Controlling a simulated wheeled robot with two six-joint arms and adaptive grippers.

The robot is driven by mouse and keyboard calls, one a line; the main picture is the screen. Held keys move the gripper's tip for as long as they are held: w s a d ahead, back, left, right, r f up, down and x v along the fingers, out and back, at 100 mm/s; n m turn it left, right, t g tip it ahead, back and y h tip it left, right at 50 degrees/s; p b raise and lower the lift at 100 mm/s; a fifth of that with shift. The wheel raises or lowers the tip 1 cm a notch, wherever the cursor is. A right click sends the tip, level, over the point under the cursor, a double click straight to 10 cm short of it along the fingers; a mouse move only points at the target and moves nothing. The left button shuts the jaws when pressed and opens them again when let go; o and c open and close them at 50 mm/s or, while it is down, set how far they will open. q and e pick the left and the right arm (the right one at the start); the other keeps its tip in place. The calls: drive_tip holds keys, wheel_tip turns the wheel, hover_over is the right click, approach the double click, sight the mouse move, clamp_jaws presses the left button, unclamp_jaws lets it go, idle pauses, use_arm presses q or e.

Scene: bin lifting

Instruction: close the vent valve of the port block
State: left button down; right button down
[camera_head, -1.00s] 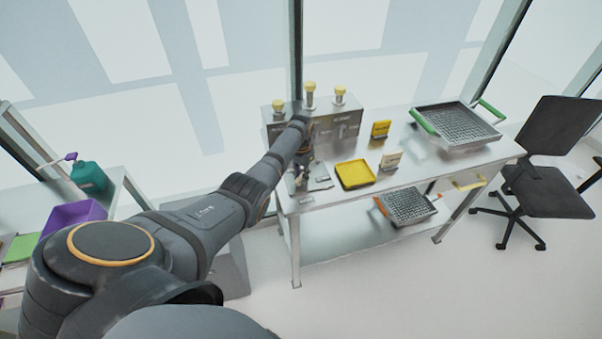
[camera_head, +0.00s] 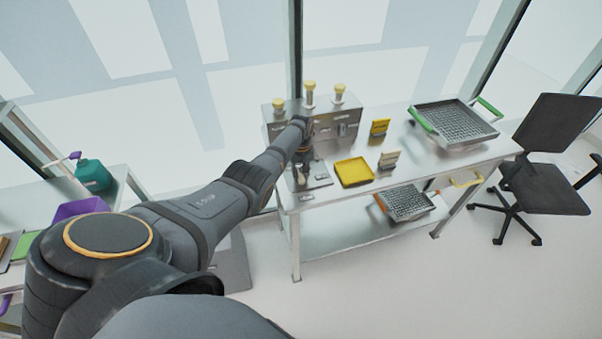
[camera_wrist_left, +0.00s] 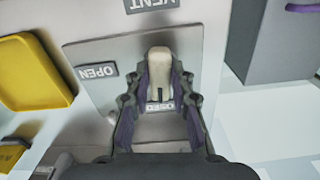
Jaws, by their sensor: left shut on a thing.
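The vent valve's pale lever (camera_wrist_left: 160,70) stands between my left gripper's fingers in the left wrist view. My left gripper (camera_wrist_left: 161,88) is shut on it. The lever lies over a grey plate (camera_wrist_left: 100,52) with an OPEN label (camera_wrist_left: 97,71) to the left and a VENT label (camera_wrist_left: 150,4) at the top. The lever and fingers partly cover the CLOSED label (camera_wrist_left: 160,107). My right gripper is not in view.
A yellow tray (camera_head: 354,172) lies right of the plate. A metal box (camera_head: 335,127) with yellow-capped posts stands behind it. A mesh basket (camera_head: 455,124) with green handles is at the table's right. A black chair (camera_head: 550,190) stands beyond the right end.

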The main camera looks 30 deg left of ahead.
sight(301, 175)
use_arm(q)
drive_tip(key=shift+w+r+n, duration=0.1)
drive_tip(key=shift+r+n, duration=0.05)
drive_tip(key=shift+n, duration=0.45)
drive_tip(key=c, duration=1.2)
unclamp_jaws()
drive_tip(key=shift+o, duration=0.2)
wheel_tip(301, 175, up, 12)
